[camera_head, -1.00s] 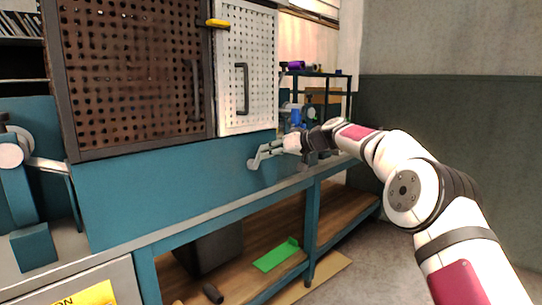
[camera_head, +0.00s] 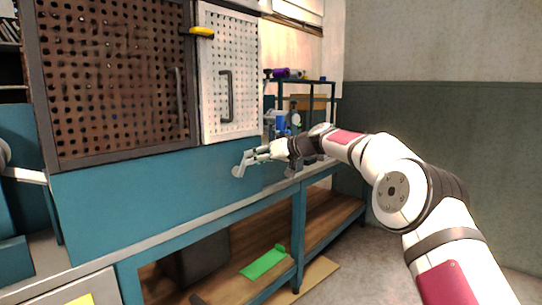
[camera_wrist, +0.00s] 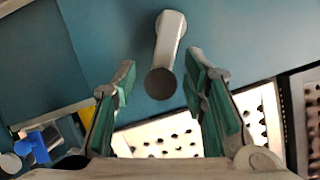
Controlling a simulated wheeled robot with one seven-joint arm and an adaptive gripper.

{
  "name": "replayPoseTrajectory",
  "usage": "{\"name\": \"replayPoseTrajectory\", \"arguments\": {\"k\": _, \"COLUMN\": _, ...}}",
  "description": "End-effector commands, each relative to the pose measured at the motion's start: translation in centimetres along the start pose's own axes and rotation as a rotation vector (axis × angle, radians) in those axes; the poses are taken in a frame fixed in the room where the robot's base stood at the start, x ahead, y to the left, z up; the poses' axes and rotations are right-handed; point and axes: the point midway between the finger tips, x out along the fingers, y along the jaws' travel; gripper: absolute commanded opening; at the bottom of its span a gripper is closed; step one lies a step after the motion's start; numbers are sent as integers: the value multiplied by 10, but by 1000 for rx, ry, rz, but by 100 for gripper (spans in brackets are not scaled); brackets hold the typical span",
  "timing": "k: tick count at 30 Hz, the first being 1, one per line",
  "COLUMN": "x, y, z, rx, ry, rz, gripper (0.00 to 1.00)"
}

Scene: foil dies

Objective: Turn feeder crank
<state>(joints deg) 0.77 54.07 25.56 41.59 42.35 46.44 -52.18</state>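The feeder crank (camera_head: 239,168) is a small grey lever on the teal front panel of the bench machine, low and just under the white perforated door. In the wrist view the crank (camera_wrist: 169,38) is a pale grey arm ending in a round, dark grey face towards me. My gripper (camera_head: 261,152) is at the crank, its fingertips close to it. In the wrist view my gripper (camera_wrist: 161,66) is open, with one green-padded finger on each side of the crank's end. Gaps show on both sides, so the fingers look apart from it.
A white perforated door (camera_head: 232,85) and a brown perforated door (camera_head: 115,80) stand above the panel. A teal bench (camera_head: 180,222) runs below. A green piece (camera_head: 263,262) lies on its lower shelf. A teal rack (camera_head: 331,100) with small items stands behind my wrist. Floor at right is clear.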

Motion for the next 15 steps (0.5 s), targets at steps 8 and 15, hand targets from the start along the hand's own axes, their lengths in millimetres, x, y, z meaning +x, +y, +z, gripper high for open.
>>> {"name": "replayPoseTrajectory", "arguments": {"k": 8, "x": -52, "y": 0, "z": 0, "rx": 0, "ry": 0, "rz": 2, "gripper": 40}}
{"name": "replayPoseTrajectory", "arguments": {"k": 15, "x": -93, "y": 0, "z": 0, "rx": -1, "ry": 0, "rz": 1, "gripper": 40}}
